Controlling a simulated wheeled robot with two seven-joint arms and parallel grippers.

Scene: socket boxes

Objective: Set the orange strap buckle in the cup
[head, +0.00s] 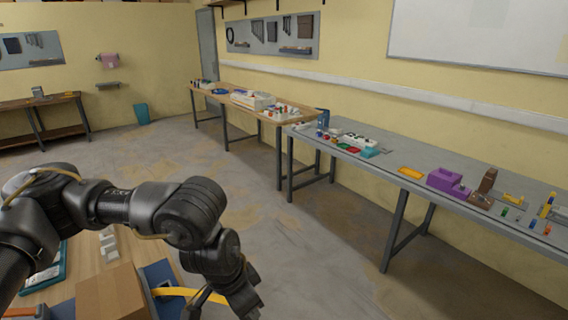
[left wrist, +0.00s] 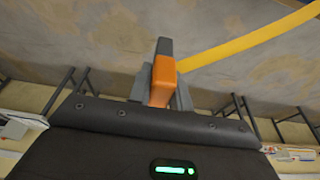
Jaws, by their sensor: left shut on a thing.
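The orange strap buckle (left wrist: 162,82) is between the fingers of my left gripper (left wrist: 163,92) in the left wrist view. The gripper is shut on it. A yellow-orange strap (left wrist: 245,44) runs from beside it to the upper right. In the head view the strap (head: 176,291) shows by my left gripper (head: 206,298), low in the picture beside the near table. The buckle is hard to make out there. I cannot pick out the cup in either view. My right gripper is not in view.
A cardboard box (head: 110,292), a blue item (head: 158,274) and a teal tray (head: 52,270) are on the near wooden table. A grey bench (head: 400,163) with many small parts runs along the right wall. Open floor (head: 300,240) lies between.

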